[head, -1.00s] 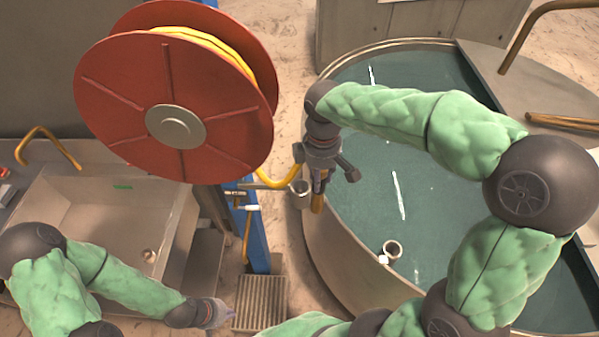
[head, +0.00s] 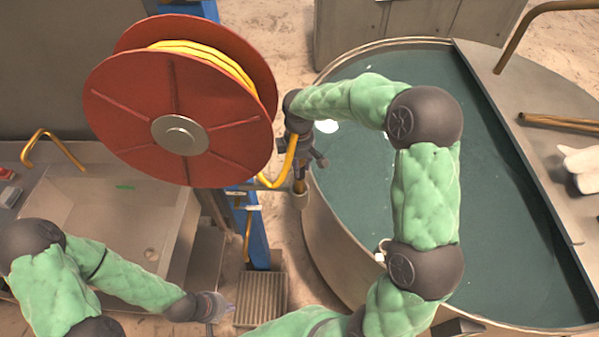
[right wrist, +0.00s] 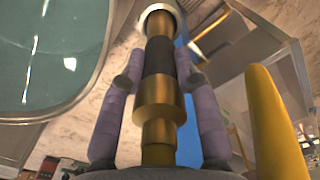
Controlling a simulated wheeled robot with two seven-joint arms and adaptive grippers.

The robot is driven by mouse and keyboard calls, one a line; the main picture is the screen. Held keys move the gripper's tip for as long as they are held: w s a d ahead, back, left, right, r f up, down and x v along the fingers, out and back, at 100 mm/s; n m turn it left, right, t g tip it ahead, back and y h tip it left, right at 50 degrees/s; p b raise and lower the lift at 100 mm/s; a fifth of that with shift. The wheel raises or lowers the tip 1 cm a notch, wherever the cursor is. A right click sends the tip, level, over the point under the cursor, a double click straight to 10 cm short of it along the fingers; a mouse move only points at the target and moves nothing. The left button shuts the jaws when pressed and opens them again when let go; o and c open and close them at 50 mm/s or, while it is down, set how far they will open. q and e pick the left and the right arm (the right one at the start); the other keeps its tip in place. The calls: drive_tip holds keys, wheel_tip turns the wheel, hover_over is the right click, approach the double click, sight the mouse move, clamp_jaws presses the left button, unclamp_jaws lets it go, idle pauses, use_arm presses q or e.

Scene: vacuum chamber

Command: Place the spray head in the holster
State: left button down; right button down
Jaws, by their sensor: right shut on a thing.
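The spray head (right wrist: 160,100) is a brass nozzle with a dark band. My right gripper (right wrist: 158,72) is shut on it, with one finger along each side. In the head view my right gripper (head: 301,160) hangs over the tub's left rim, and the spray head (head: 299,187) points down. The holster (head: 302,200) is a small pale open cup directly below it. In the right wrist view the spray head's tip overlaps the holster ring (right wrist: 158,12); I cannot tell how far it is inside. My left gripper (head: 218,306) is low at the left, away from both; its fingers are unclear.
A red hose reel (head: 180,90) with yellow hose stands left of my right gripper. The yellow hose (head: 277,183) loops close by. A blue post (head: 257,235) stands beside the holster. A round tub (head: 320,240) lies right, a sink (head: 120,215) left.

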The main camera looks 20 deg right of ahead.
sight(300, 185)
drive_tip(key=shift+w+f, duration=0.1)
drive_tip(key=shift+f, duration=0.5)
wheel_tip(300, 185, down, 3)
drive_tip(key=shift+f+p, duration=0.2)
drive_tip(key=shift+p, duration=0.2)
drive_tip(key=shift+f, duration=0.3)
drive_tip(key=c, duration=0.9)
unclamp_jaws()
